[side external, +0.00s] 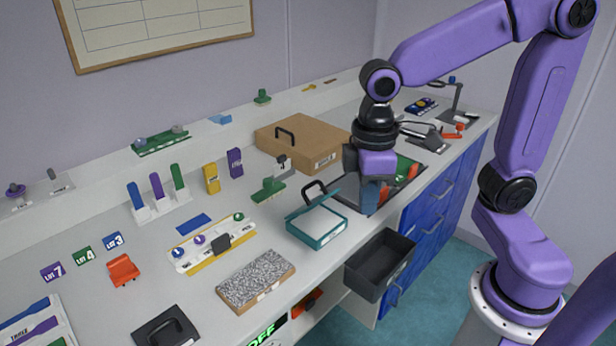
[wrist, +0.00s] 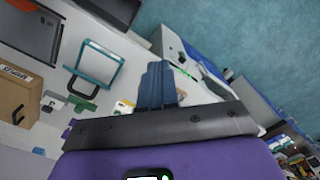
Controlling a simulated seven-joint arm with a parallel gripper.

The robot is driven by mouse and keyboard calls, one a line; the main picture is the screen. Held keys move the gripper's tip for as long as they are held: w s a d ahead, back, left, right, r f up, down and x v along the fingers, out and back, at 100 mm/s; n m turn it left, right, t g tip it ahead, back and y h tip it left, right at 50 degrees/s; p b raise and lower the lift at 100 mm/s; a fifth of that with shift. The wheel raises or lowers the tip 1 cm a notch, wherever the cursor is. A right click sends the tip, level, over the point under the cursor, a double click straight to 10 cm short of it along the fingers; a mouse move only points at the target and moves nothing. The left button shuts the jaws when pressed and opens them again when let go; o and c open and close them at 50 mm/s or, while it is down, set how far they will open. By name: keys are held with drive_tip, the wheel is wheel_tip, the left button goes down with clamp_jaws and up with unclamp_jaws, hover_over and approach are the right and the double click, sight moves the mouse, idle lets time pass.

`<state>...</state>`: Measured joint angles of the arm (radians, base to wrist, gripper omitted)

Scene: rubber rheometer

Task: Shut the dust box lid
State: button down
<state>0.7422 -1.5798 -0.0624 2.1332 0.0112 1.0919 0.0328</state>
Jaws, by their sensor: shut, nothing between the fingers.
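The teal dust box (side external: 322,234) stands near the front edge of the counter in the side view, with a pale inside. Its teal lid (side external: 311,204) stands raised along the back edge, with a black handle (side external: 313,186) on its far side. The wrist view shows the box (wrist: 116,66) at upper left, with the handle (wrist: 71,82) beside it. My gripper (side external: 371,207) points down to the right of the box, apart from it. Its blue fingers (wrist: 157,84) are shut and empty.
A brown case (side external: 300,140) lies behind the box. A dark tray (side external: 402,188) lies under and behind my gripper. A black open bin (side external: 381,264) is at the counter's front edge. A green-based stand (side external: 268,190) and a speckled slab (side external: 256,281) are left of the box.

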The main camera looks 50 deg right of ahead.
drive_tip(key=w+r+m, duration=0.3)
drive_tip(key=w+m, duration=0.2)
drive_tip(key=w, duration=1.1)
drive_tip(key=w+d+m+g, duration=0.2)
drive_tip(key=w+d+m, duration=0.2)
drive_tip(key=w+d, duration=0.7)
drive_tip(key=s+a+f, duration=0.1)
drive_tip(key=f, duration=0.5)
drive_tip(key=s+a+f, duration=0.1)
drive_tip(key=s+f, duration=0.1)
drive_tip(key=f, duration=0.4)
drive_tip(key=shift+s+a+f, duration=0.25)
drive_tip(key=shift+f, duration=0.05)
drive_tip(key=shift+s, duration=0.1)
drive_tip(key=shift+s+t, duration=0.25)
drive_tip(key=shift+t, duration=0.15)
